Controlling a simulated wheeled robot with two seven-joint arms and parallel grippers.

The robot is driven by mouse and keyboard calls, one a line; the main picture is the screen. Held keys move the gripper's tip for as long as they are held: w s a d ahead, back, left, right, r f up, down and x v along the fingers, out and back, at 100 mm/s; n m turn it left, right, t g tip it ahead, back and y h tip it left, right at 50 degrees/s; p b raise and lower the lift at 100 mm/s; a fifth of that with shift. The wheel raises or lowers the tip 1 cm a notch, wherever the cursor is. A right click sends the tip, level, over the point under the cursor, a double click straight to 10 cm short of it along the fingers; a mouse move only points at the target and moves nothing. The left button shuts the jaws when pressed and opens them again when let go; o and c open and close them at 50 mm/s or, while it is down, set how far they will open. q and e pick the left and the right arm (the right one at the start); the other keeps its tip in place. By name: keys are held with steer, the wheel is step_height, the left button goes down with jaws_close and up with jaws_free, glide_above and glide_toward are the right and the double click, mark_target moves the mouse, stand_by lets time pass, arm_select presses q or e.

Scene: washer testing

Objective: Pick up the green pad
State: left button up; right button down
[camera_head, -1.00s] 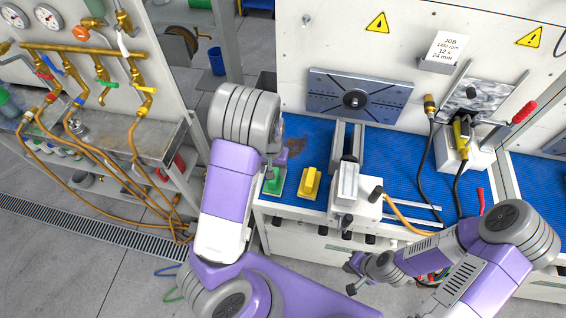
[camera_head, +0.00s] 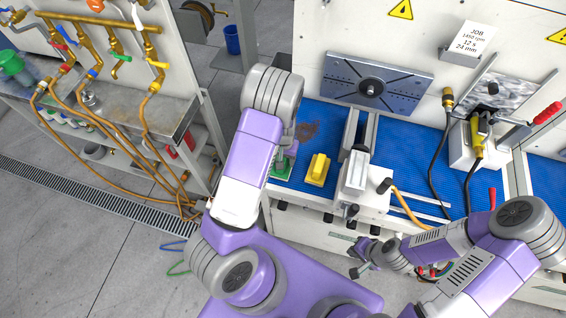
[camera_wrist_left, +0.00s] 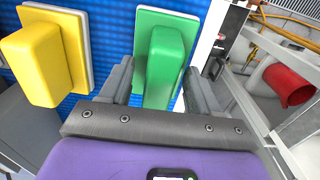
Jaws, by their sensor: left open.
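The green pad (camera_head: 281,171) lies on the blue mat at the left end of the bench, partly hidden by my left arm in the head view. In the left wrist view, the green pad (camera_wrist_left: 163,50) shows a raised block on a flat, light-edged base. My left gripper (camera_wrist_left: 160,72) is open, with one finger on each side of the green block; I cannot tell whether they touch it. In the head view, my left gripper (camera_head: 288,157) is right at the pad. My right gripper (camera_head: 358,260) hangs in front of the bench, away from the pad; its jaws are unclear.
A yellow pad (camera_head: 318,169) lies just right of the green pad, close to my left gripper. A grey-white vise (camera_head: 355,178) stands further right on the blue mat (camera_head: 408,154). A shelf with pipes and orange hoses (camera_head: 125,110) stands at the left.

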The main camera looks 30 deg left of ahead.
arm_select(q)
steer(key=c, duration=1.1)
steer(key=shift+r, duration=0.1)
step_height(320, 180, up, 10)
steer(key=shift+f+p, duration=0.1)
steer(key=shift+p, duration=0.35)
